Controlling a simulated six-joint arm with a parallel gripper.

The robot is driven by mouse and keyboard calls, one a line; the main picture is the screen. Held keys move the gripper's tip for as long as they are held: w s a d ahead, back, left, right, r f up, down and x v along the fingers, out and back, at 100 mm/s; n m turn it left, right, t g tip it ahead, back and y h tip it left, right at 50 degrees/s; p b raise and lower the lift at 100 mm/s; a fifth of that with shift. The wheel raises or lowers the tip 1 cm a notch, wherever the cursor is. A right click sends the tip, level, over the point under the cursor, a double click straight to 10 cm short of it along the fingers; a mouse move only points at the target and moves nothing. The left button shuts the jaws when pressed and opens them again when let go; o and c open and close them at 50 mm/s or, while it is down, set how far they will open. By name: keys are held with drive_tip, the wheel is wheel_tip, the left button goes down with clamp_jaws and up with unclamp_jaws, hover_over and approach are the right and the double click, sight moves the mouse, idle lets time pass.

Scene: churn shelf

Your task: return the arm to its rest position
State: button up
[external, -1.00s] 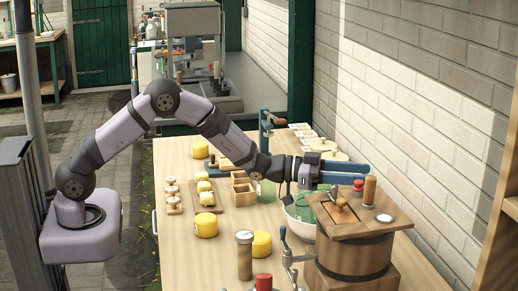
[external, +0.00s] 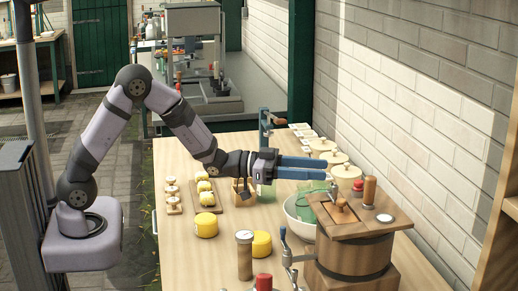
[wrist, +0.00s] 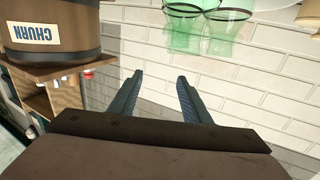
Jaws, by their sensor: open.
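My gripper (external: 306,168) is in the air above the wooden table (external: 178,258), left of and a little higher than the churn's lid. In the wrist view my gripper (wrist: 158,86) shows two blue fingers spread apart with nothing between them. The wooden churn (external: 352,256) stands at the front right of the table on a wooden block. In the wrist view the churn (wrist: 50,30) with its "CHURN" label is at the upper left, clear of the fingers. My arm is bent at the elbow and reaches right from its base at the left.
A pale bowl (external: 297,214) with green glass things is below the gripper. Yellow round pieces (external: 205,225), a brown cylinder (external: 244,256) and round wooden lids (external: 345,170) are on the table. A blue clamp (external: 264,128) stands at the back. A brick wall (external: 430,100) bounds the right.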

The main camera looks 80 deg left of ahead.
drive_tip(key=shift+s+a, duration=0.15)
drive_tip(key=shift+s, duration=0.35)
drive_tip(key=shift+r, duration=0.15)
